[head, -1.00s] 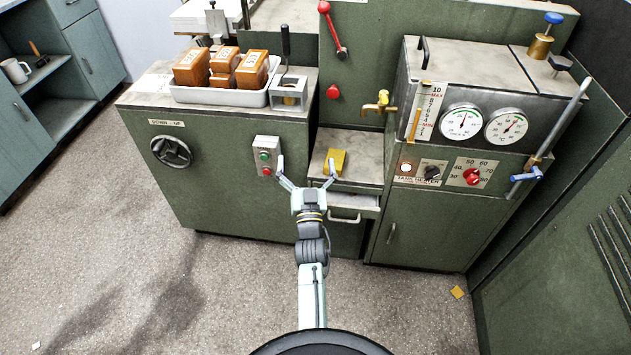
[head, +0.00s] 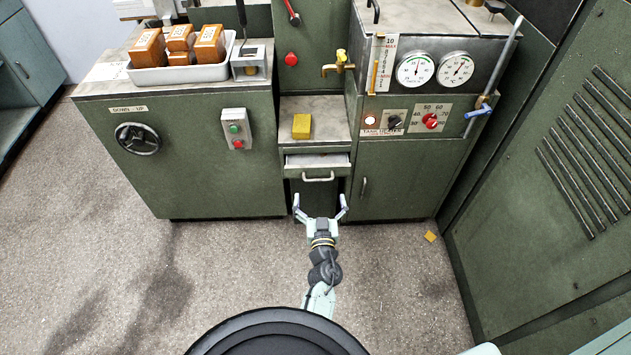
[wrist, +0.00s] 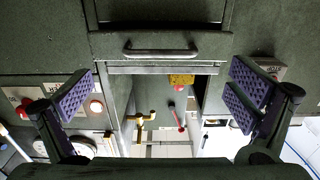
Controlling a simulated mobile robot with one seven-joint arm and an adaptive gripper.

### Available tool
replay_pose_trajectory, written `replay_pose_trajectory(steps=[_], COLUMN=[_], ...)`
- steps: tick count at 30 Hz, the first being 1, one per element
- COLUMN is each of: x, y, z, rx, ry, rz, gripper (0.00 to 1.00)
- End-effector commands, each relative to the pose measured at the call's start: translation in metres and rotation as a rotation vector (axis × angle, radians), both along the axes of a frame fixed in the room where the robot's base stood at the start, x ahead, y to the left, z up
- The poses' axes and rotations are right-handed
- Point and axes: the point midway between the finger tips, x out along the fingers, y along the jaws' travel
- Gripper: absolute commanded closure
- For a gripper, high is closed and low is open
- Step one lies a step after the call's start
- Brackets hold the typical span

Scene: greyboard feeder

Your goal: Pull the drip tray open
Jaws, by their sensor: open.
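The drip tray (head: 292,161) is a shallow drawer below the small ledge, with a bar handle (head: 318,178) on its green front. A strip of its pale inside shows above the front, so it stands a little out. In the wrist view the tray's front (wrist: 210,42) and its handle (wrist: 160,51) lie near the top middle. My gripper (head: 321,205) is open and empty, in front of the cabinet and just below the handle in the head picture. Its two padded fingers are spread wide in the wrist view (wrist: 160,95), apart from the handle.
A yellow block (head: 301,126) sits on the ledge (head: 325,135) above the tray. A brass tap (head: 338,63) juts out above it. A button box (head: 236,129) is left, a heater panel (head: 405,121) right. The floor (head: 235,270) around is mostly clear.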

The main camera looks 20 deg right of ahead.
Motion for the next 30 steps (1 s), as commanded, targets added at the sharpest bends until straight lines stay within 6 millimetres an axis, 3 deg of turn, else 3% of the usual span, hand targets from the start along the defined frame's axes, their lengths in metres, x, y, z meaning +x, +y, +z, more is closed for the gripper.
replay_pose_trajectory(steps=[6,12,23,30], x=[0.041,0.064,0.07,0.069], y=[-0.013,-0.019,-0.02,-0.02], z=[-0.001,-0.001,0.0,0.0], rx=[-0.003,-0.002,0.0,0.0], ry=[-0.002,-0.002,0.0,0.0], rz=[0.0,0.001,0.0,0.0], gripper=[0.0,0.0,0.0,0.15])
